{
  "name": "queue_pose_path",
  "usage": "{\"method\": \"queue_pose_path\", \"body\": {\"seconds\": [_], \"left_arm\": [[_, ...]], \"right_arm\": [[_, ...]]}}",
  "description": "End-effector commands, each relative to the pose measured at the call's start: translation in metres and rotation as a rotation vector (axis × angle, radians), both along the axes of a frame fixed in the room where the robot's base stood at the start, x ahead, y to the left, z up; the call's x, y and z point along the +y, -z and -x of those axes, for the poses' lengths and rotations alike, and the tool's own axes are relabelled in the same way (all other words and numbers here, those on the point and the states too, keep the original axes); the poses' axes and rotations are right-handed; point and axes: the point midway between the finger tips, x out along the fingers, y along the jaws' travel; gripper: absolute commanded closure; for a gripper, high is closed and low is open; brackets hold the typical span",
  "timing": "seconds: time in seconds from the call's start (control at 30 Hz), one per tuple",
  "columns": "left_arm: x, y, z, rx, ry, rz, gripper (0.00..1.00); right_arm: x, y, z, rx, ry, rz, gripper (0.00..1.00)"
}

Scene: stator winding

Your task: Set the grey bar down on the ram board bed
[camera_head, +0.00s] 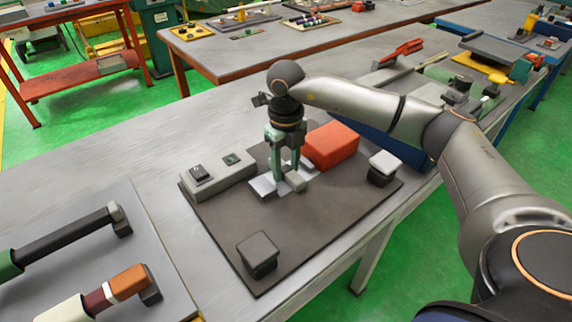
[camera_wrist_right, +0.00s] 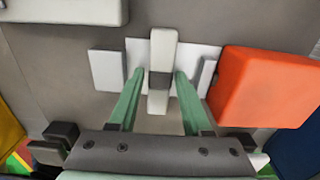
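The grey bar (camera_wrist_right: 162,52) is a light block with a darker middle. In the right wrist view it lies lengthwise between the fingers of my right gripper (camera_wrist_right: 160,76), over a pale flat bed (camera_wrist_right: 201,56). A gap shows between the left finger and the bar; the right finger is very close to it. In the head view my right gripper (camera_head: 284,172) points down over the ram board (camera_head: 330,215), with its fingertips low among pale blocks on the bed (camera_head: 263,185). The gripper and blocks partly hide the bar there. My left gripper is not in view.
An orange-red block (camera_head: 331,145) stands close to the right gripper. A grey box (camera_head: 218,181) with switches is at the board's left. Dark-based blocks stand at the front (camera_head: 258,254) and right (camera_head: 383,166). The board's middle front is clear.

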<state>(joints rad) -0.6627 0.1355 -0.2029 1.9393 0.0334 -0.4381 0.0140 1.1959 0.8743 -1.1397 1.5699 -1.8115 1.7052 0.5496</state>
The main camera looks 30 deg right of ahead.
Motion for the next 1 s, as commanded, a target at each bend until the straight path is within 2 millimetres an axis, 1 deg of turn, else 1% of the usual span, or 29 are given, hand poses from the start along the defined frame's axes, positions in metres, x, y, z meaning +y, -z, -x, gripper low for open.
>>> {"method": "queue_pose_path", "body": {"seconds": [0.03, 0.1, 0.13, 0.33, 0.43, 0.47, 0.57, 0.8, 0.9, 1.0], "left_arm": [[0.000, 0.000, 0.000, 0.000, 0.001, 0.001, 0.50], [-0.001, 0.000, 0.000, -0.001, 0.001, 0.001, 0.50], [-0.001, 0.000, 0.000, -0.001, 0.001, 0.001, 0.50], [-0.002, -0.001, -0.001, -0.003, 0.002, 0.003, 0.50], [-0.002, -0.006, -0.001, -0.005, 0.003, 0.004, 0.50], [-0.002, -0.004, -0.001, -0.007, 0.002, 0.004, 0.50], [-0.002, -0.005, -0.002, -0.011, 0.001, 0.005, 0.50], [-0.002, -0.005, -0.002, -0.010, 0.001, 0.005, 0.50], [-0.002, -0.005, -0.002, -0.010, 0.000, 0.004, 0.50], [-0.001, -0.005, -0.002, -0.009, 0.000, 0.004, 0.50]], "right_arm": [[0.000, 0.000, 0.000, 0.000, 0.000, 0.000, 0.44], [0.000, 0.000, 0.000, 0.000, 0.000, 0.000, 0.36], [0.000, 0.000, 0.000, 0.000, 0.000, 0.000, 0.36], [0.000, 0.000, 0.000, 0.000, 0.000, 0.000, 0.36], [0.000, -0.006, 0.000, -0.001, 0.000, 0.000, 0.36], [0.000, -0.007, 0.000, -0.002, -0.001, -0.001, 0.36], [0.000, -0.022, -0.001, -0.004, -0.001, 0.000, 0.36], [0.001, -0.074, -0.001, -0.005, -0.001, -0.001, 0.36], [0.001, -0.094, -0.001, -0.004, 0.000, 0.000, 0.36], [0.001, -0.109, -0.001, -0.002, 0.000, -0.001, 0.36]]}}
